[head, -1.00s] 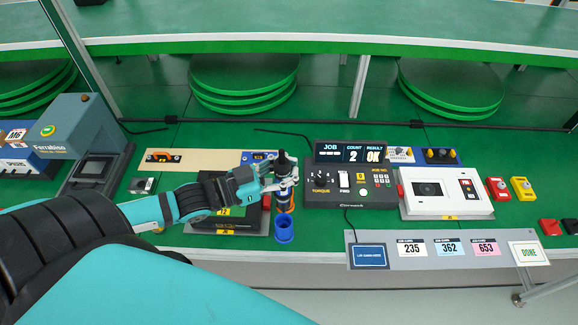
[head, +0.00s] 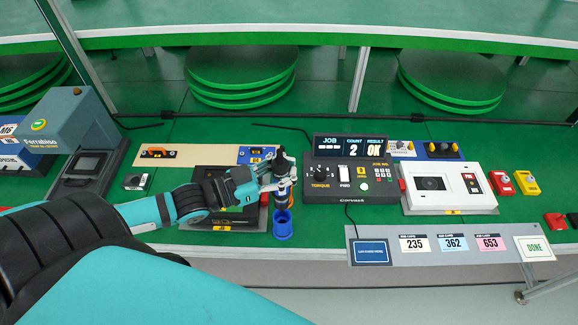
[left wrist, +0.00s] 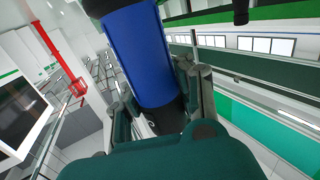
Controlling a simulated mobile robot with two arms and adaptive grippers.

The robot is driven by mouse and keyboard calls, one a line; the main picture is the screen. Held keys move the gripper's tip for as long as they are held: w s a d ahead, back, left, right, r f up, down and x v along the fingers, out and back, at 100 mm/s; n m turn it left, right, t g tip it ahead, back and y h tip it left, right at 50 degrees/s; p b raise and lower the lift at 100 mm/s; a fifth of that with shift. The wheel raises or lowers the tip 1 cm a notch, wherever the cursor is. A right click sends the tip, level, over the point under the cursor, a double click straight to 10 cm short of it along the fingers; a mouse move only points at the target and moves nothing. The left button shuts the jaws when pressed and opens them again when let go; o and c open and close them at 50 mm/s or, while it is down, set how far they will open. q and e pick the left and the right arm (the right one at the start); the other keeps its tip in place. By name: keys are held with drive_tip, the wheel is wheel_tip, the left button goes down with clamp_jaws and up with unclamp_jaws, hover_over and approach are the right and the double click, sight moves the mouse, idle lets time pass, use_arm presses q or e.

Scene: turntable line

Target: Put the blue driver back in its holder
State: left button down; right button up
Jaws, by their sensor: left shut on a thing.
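The blue driver (head: 283,188) is upright in my left gripper (head: 276,178), a dark body with a blue band. In the left wrist view its blue barrel (left wrist: 137,55) fills the upper middle, between the fingers of my left gripper (left wrist: 165,105), which are shut on it. The blue cup-shaped holder (head: 282,229) stands at the bench's front edge, directly below the driver in the head view. The driver's lower end is at or just above the holder's rim; I cannot tell whether it is inside. My right gripper is not in view.
A black torque controller (head: 350,187) stands right of the holder, with a white device (head: 447,187) beyond it. A dark fixture (head: 222,218) lies left of the holder, partly under my arm. A grey card strip (head: 430,245) runs along the front.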

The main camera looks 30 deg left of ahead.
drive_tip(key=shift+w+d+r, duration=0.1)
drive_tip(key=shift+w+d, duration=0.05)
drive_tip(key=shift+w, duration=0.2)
use_arm(q)
drive_tip(key=shift+f+b, duration=1.1)
drive_tip(key=shift+f, duration=0.85)
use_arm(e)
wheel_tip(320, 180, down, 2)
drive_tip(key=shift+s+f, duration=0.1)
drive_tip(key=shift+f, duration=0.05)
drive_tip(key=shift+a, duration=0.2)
use_arm(q)
drive_tip(key=shift+f, duration=0.15)
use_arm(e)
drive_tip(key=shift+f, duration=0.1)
